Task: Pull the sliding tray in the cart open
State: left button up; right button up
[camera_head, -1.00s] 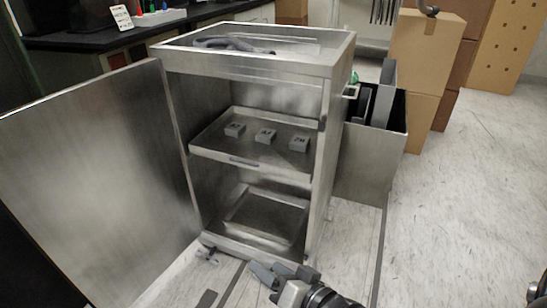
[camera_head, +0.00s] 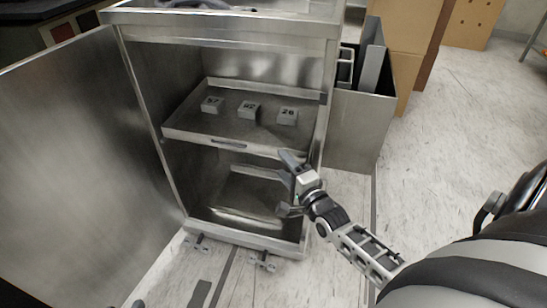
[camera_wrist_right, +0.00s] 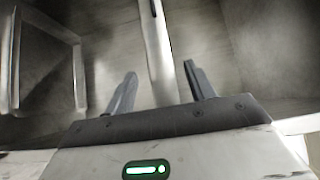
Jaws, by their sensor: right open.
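The metal cart (camera_head: 222,38) stands with its door open to the left. The sliding tray (camera_head: 188,137) is its middle shelf and carries small numbered grey blocks. A slot handle (camera_head: 228,144) is in the tray's front lip. My right gripper (camera_head: 284,183) is open and empty, in front of the cart's right side, near the right end of the tray lip. In the right wrist view, the tray's front lip (camera_wrist_right: 158,55) runs between the two open fingers (camera_wrist_right: 160,88) in the picture. Contact cannot be told. My left gripper is not in view.
The open door (camera_head: 85,165) fills the left side. A lower tray (camera_head: 245,197) lies in the cart's bottom. A metal bin (camera_head: 355,125) and cardboard boxes (camera_head: 405,55) stand to the right. The floor (camera_head: 460,130) farther right is clear.

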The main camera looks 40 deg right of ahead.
aim_at(271, 151)
jog(key=w, duration=0.2)
jog(key=w+b, duration=0.1)
jog(key=w, duration=0.1)
jog(key=shift+w+d+f, duration=0.1)
jog(key=shift+w+d, duration=0.1)
jog(key=shift+w, duration=0.85)
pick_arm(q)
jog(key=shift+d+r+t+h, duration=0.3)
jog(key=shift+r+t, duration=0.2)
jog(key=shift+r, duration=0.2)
